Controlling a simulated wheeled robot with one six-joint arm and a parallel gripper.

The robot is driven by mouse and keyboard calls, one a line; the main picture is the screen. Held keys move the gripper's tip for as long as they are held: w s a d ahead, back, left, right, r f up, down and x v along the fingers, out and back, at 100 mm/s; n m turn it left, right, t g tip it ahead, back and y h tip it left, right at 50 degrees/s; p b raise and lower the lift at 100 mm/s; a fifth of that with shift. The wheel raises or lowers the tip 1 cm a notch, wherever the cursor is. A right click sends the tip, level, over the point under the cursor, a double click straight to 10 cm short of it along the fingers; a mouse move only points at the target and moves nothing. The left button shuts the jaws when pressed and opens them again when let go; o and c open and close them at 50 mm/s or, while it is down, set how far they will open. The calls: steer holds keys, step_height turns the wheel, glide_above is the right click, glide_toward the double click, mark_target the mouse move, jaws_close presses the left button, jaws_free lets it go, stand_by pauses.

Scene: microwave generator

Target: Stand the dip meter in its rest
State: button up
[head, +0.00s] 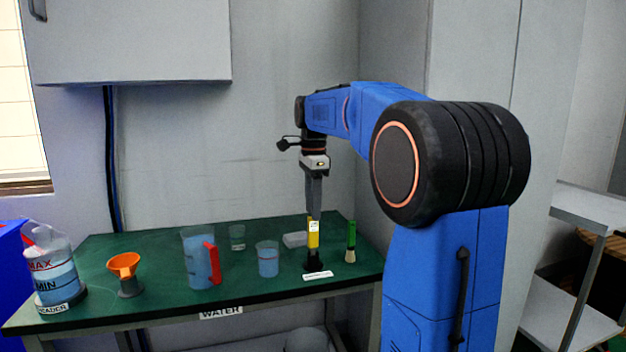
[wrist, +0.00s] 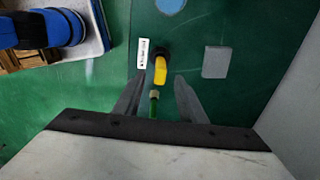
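The dip meter (head: 314,238) is yellow with a small pale display. It stands upright in its black rest (head: 314,264) near the front right of the green table. In the wrist view the yellow meter (wrist: 161,70) lies just beyond my fingertips, with the black rest (wrist: 160,50) partly hidden by it. My gripper (head: 313,211) points down directly above the meter, its tips close to the meter's top. In the wrist view my gripper (wrist: 159,82) has its fingers apart, with a clear gap on both sides of the meter; it is open and empty.
A green-handled brush (head: 351,242) stands right of the meter. A beaker (head: 268,260), a red-handled jug (head: 197,260), an orange funnel (head: 124,264) and a water container (head: 55,275) stand to the left. A pale block (head: 295,240) lies behind. A white label (head: 318,275) lies in front.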

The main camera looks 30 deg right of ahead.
step_height(320, 180, up, 8)
stand_by(0.4)
stand_by(0.4)
